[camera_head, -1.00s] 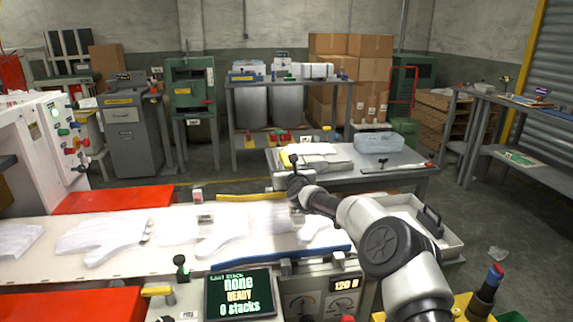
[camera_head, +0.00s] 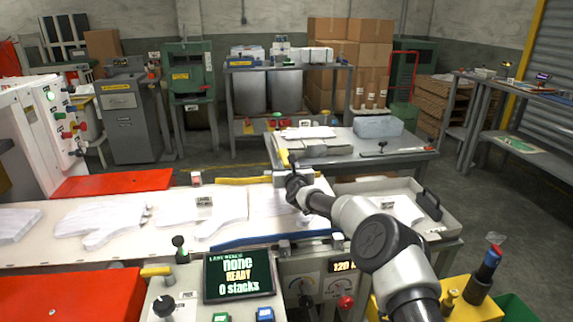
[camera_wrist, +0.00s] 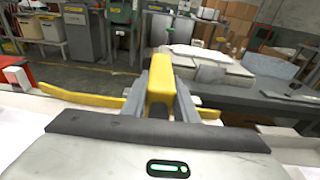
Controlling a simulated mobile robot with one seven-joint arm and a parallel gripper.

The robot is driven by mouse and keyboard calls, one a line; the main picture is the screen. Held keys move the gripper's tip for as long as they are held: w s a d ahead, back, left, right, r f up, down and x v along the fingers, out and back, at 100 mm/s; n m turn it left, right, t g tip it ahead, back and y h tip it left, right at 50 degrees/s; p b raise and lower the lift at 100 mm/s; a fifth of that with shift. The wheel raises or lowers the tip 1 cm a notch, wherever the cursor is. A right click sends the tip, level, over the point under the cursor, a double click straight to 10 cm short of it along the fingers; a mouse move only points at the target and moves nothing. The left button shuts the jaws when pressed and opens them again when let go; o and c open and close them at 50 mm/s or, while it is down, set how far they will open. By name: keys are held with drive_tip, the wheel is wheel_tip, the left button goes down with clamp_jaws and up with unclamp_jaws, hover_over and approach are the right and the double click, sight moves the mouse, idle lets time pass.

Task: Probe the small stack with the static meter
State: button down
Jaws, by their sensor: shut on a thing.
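My gripper (camera_wrist: 160,100) is shut on a yellow, blocky tool, likely the static meter (camera_wrist: 160,80), which stands upright between the grey fingers in the wrist view. In the head view, the meter's yellow body (camera_head: 283,157) shows just above the gripper (camera_head: 293,180). The gripper is over the right end of the white belt. Flat white glove stacks (camera_head: 100,224) lie along the belt, and one (camera_head: 268,212) is just left of and below the gripper. Another white stack (camera_head: 404,208) lies in the tray at right. I cannot tell which is the small stack.
A control panel with a screen (camera_head: 238,275) reading "none, READY, 0 stacks" stands in front of the belt. A yellow guide (camera_head: 250,180) and blue guide (camera_head: 270,240) edge the belt. A grey table (camera_head: 400,158) stands behind. A white-rimmed tray (camera_head: 440,222) is at right.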

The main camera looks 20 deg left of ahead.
drive_tip(key=shift+r, duration=0.15)
drive_tip(key=shift+r+p, duration=1)
drive_tip(key=shift+r, duration=2.4)
